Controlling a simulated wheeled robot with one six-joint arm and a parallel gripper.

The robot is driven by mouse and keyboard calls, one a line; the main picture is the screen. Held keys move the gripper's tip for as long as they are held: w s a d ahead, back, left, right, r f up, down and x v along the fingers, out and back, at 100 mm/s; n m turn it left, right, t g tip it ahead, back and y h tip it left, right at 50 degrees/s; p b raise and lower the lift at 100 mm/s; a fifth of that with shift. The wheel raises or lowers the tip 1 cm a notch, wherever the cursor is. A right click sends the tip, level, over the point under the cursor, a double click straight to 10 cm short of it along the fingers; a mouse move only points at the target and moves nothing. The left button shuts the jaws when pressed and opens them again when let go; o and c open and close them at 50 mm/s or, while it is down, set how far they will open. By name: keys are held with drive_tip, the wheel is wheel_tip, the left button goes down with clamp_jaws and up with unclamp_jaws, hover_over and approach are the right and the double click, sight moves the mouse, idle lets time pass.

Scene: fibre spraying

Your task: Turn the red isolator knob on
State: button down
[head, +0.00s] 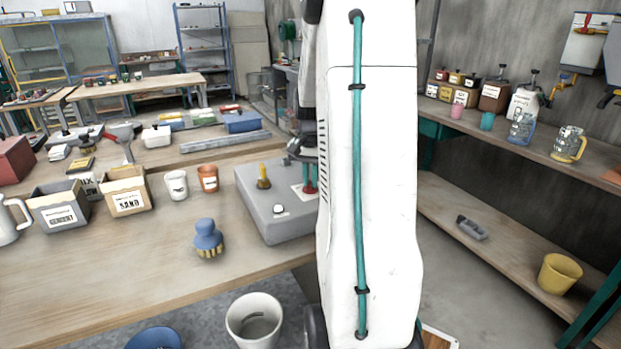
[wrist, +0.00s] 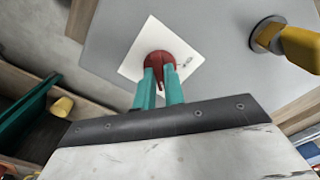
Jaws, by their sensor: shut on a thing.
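The red isolator knob (wrist: 160,64) stands on a white square plate (wrist: 133,62) on top of a grey box. In the wrist view the teal fingers of my gripper (wrist: 159,84) are on the knob, one on each side, shut on it. In the head view the grey control box (head: 268,222) sits on the workbench, and a red part of the knob (head: 310,187) shows on a white plate at the box's right side, beside my white arm. My arm hides the right end of the box. The marking on the plate is too small to read.
A yellow lever (head: 263,176) stands up from the box left of the knob; it is close by in the wrist view (wrist: 298,46). Cups and bins (head: 126,191) stand further left. The front left bench is clear.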

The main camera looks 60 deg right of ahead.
drive_tip(key=shift+d+r, duration=0.1)
drive_tip(key=c, duration=1.5)
unclamp_jaws()
wheel_tip(320, 180, up, 8)
drive_tip(key=shift+f, duration=0.15)
